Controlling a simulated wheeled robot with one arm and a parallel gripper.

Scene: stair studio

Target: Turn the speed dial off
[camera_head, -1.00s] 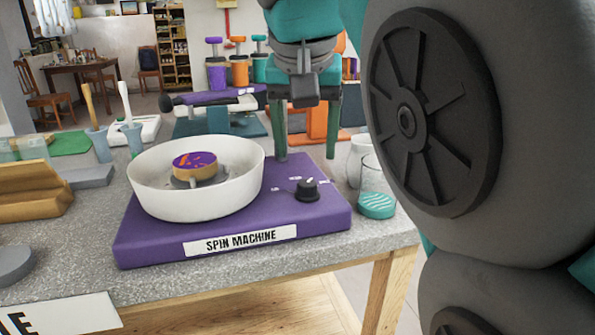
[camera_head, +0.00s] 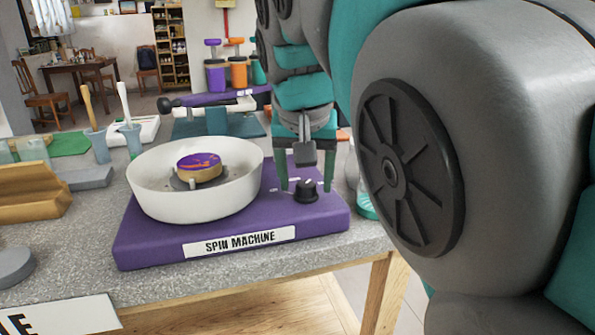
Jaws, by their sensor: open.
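The purple spin machine (camera_head: 150,243) sits on the grey table with a white label reading "SPIN MACHINE". Its black speed dial (camera_head: 306,193) is on the right part of the top, with small white labels around it that I cannot read. My gripper (camera_head: 305,187) is open, pointing down, with one green finger to the left of the dial and one to the right. I cannot tell whether either finger touches the dial. The white bowl (camera_head: 195,205) on the machine holds a round purple and orange painted piece (camera_head: 199,166).
A glass jar (camera_head: 366,207) stands right of the machine, mostly hidden behind my arm. Cups with tools (camera_head: 98,146) and a yellow wooden block (camera_head: 35,192) are at the left. The table's front edge (camera_head: 260,270) runs just before the machine.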

